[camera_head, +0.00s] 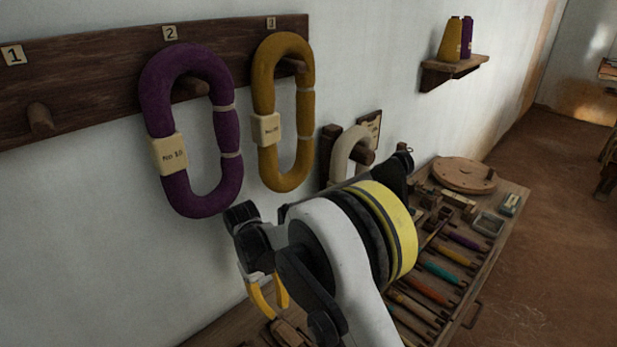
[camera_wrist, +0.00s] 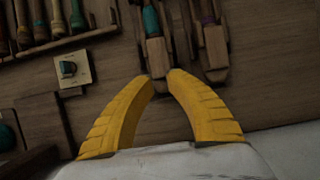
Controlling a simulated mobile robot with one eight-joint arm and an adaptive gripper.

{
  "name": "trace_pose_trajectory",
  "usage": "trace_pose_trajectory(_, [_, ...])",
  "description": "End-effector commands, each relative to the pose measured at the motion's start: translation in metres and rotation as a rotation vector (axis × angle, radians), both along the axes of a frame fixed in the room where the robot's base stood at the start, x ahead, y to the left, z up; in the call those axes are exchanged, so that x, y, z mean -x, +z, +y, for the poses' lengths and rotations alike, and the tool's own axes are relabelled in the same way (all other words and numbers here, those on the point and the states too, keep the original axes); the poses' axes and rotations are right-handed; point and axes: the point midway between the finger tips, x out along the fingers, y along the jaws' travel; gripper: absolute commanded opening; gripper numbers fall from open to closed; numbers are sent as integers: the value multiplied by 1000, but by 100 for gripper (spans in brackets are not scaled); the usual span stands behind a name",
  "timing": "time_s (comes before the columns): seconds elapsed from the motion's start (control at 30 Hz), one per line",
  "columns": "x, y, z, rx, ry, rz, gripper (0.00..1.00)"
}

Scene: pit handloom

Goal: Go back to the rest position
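My gripper (camera_head: 277,310) hangs low at the end of my bent arm, near the left end of the bench in the head view. In the wrist view its two yellow fingers (camera_wrist: 161,78) curve inward. A narrow gap shows between the tips, and I see nothing held there. Beyond the tips lies a wooden shuttle (camera_wrist: 157,52) with a teal winding; its distance from the tips is unclear. A second wooden shuttle (camera_wrist: 216,45) lies to its right. The rest position itself is not marked in either view.
A purple yarn hank (camera_head: 157,95), a mustard hank (camera_head: 263,90) and a pale hank (camera_head: 340,160) hang on the wall. The bench (camera_head: 478,290) holds several coloured bobbins and a round wooden disc (camera_head: 464,172). A small shelf (camera_head: 455,68) bears yarn cones. Open floor (camera_head: 550,250) lies right.

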Motion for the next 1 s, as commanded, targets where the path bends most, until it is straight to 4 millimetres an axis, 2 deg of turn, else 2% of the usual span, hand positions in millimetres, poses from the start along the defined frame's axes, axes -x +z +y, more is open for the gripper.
trace_pose_trajectory(0.17, [-8, 33, -22, -35, -48, -48, 17])
trace_pose_trajectory(0.3, [-14, 83, -60, -93, -132, -135, 17])
trace_pose_trajectory(0.47, [-9, 140, -113, -166, -244, -262, 17])
trace_pose_trajectory(0.6, [6, 179, -159, -226, -344, -375, 17])
trace_pose_trajectory(0.7, [23, 201, -190, -265, -415, -458, 17])
trace_pose_trajectory(0.83, [50, 220, -228, -311, -507, -568, 17])
trace_pose_trajectory(1.0, [88, 231, -270, -365, -624, -718, 17])
